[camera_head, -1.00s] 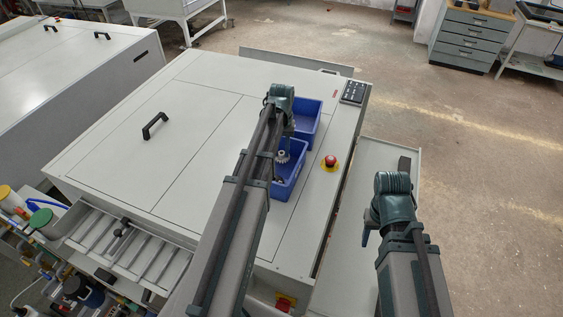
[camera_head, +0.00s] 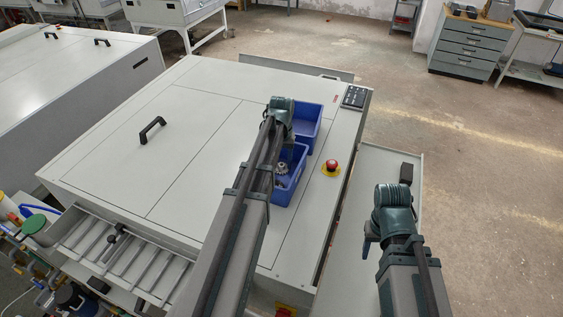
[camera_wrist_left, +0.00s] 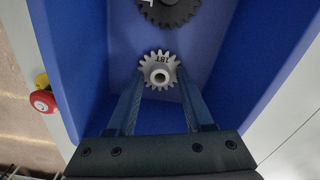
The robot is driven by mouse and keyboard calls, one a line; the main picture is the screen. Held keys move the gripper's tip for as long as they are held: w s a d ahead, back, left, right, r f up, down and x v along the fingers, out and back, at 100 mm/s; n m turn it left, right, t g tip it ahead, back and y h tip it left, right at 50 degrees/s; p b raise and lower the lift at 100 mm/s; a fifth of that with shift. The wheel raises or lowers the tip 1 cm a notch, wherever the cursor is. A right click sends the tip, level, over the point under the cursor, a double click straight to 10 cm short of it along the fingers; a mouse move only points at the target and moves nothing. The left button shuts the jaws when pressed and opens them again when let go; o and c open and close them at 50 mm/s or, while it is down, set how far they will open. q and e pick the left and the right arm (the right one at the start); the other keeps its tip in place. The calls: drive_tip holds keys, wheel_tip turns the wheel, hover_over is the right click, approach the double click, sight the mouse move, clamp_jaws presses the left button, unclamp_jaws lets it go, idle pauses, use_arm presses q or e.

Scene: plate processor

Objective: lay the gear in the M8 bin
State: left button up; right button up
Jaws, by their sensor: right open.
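A light grey toothed gear (camera_wrist_left: 160,72) marked "18T" sits between the fingertips of my left gripper (camera_wrist_left: 160,84), which touch its two sides. Both are inside a blue bin (camera_wrist_left: 85,60), over its floor; I cannot tell if the gear rests on it. In the head view the gear (camera_head: 281,168) shows in the nearer blue bin (camera_head: 290,190), partly hidden by my left arm. No M8 label is readable. My right gripper (camera_head: 368,245) is open and empty at the right, over a narrow side surface.
A second, darker gear (camera_wrist_left: 168,10) lies in the same bin. Another blue bin (camera_head: 308,118) adjoins behind. A red emergency button (camera_head: 331,165) stands right of the bins, a keypad (camera_head: 354,97) behind it. The machine top (camera_head: 190,130) at left is clear except a black handle (camera_head: 152,128).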

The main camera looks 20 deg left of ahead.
use_arm(q)
drive_tip(key=shift+o, duration=0.3)
drive_tip(key=shift+r, duration=0.15)
wheel_tip(320, 180, up, 8)
drive_tip(key=p, duration=0.8)
drive_tip(key=shift+f, duration=0.25)
